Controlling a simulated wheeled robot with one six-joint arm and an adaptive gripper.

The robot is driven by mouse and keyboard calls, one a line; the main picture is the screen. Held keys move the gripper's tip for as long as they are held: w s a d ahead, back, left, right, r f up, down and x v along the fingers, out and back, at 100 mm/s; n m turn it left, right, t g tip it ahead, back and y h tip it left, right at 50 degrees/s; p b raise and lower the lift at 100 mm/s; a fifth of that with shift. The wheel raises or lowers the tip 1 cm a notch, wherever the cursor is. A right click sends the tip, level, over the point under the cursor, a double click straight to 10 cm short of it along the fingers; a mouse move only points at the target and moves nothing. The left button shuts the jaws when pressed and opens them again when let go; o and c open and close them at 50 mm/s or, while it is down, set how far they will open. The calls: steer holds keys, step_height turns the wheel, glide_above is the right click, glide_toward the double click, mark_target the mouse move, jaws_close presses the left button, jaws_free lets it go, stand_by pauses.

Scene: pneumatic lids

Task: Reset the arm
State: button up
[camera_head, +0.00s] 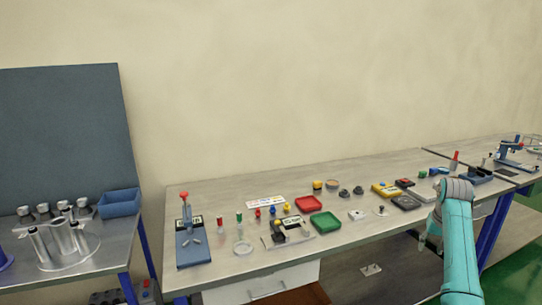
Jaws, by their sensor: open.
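My teal arm with grey joints rises from the lower right of the head view. It bends over near the table's front edge. My gripper (428,243) hangs on the left side of the arm, in front of the table edge and small in the picture. It is open, with nothing visible in it. Part of it is hidden by the arm. It appears apart from the items on the table.
The long table (345,238) carries a red tray (307,204), a green tray (325,222), a blue-based press (192,245) and several small parts. At left, another bench holds metal cylinders (60,243) and a blue bin (119,203). Green floor shows at lower right.

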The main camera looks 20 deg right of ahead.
steer(key=s+a+f+n+t+h, duration=0.1)
steer(key=a+f, duration=0.7)
steer(key=f, duration=0.4)
steer(key=s+a+f+n+t, duration=0.1)
steer(key=a+f+t, duration=0.1)
steer(key=a+f, duration=0.7)
steer(key=s+a+f+n+t, duration=0.1)
steer(key=s+a+f+t, duration=0.2)
steer(key=s+a+f, duration=1)
steer(key=s+a+r+n+t, duration=0.1)
steer(key=s+a+r+t, duration=0.1)
steer(key=s+a, duration=0.6)
steer(key=s+a+r+n+t, duration=0.1)
steer(key=s+a+r, duration=0.3)
steer(key=s, duration=0.6)
steer(key=s+a+r+n+t+y, duration=0.1)
steer(key=s+a+r+t, duration=0.1)
steer(key=s+r, duration=0.6)
steer(key=s+a+r+n+t+y, duration=0.1)
steer(key=s+a+r, duration=0.3)
steer(key=s+r, duration=0.5)
step_height(320, 180, up, 2)
steer(key=shift+a+r+t+y, duration=0.25)
steer(key=shift+a+t+y, duration=0.05)
steer(key=shift+a+t, duration=0.1)
